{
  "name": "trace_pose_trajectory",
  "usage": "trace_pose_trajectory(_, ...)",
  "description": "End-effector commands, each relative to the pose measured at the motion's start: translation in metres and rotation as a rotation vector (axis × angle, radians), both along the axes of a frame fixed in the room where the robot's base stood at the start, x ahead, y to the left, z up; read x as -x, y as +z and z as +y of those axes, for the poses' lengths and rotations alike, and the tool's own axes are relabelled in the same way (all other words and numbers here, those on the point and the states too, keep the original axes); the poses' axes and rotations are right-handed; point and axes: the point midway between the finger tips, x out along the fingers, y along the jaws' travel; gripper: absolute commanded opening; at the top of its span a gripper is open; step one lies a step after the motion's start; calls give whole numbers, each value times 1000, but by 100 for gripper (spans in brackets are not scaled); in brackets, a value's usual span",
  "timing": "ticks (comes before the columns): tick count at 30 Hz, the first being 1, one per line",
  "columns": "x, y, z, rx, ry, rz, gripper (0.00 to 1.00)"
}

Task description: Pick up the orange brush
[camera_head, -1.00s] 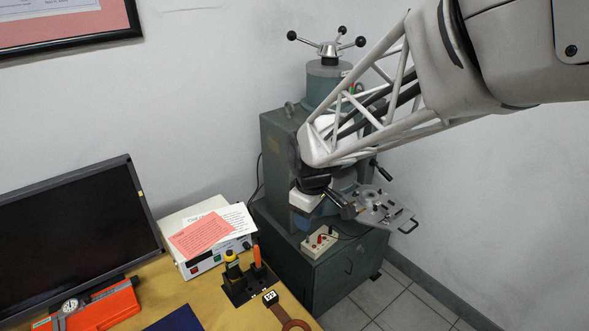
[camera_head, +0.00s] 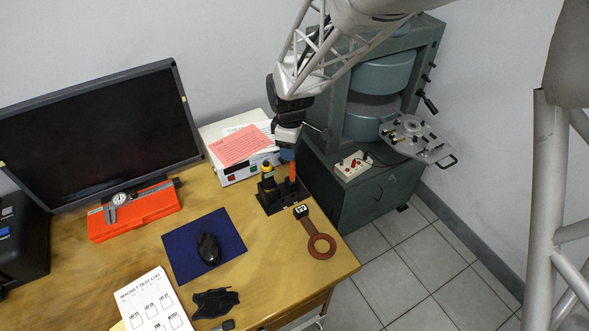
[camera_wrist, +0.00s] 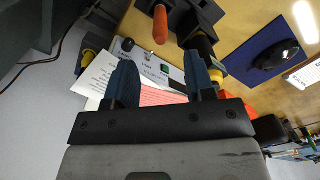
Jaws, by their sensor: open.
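The orange brush (camera_head: 293,176) stands upright in a black holder (camera_head: 272,209) near the desk's back right. Only its orange handle shows; its lower end is hidden in the holder. A yellow-and-black tool (camera_head: 267,174) stands beside it on the left. My gripper (camera_head: 287,152) is open and empty, above and behind the holder, close to the instrument box. In the wrist view my gripper (camera_wrist: 160,65) shows two blue fingers spread apart, with the orange brush (camera_wrist: 160,25) beyond them, apart from both.
The instrument box (camera_head: 230,172) with paper sheets is left of my gripper. A green magnet machine (camera_head: 345,115) stands close on the right. A brown ring paddle (camera_head: 318,243) lies before the holder. A monitor (camera_head: 95,135), orange case (camera_head: 140,208) and mouse (camera_head: 208,249) are further left.

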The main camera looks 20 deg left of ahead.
Motion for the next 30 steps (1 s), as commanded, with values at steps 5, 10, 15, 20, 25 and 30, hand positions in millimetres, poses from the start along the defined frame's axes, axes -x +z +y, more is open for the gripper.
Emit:
trace_pose_trajectory(5,0,-6,0,1,-1,1,49)
trace_pose_trajectory(10,0,-19,-1,1,-1,1,49)
trace_pose_trajectory(15,0,-26,-1,0,-1,0,49)
trace_pose_trajectory(20,0,-26,-1,0,-1,0,49)
trace_pose_trajectory(25,0,-28,-1,0,-2,0,49)
trace_pose_trajectory(30,1,-40,-3,1,-2,2,49)
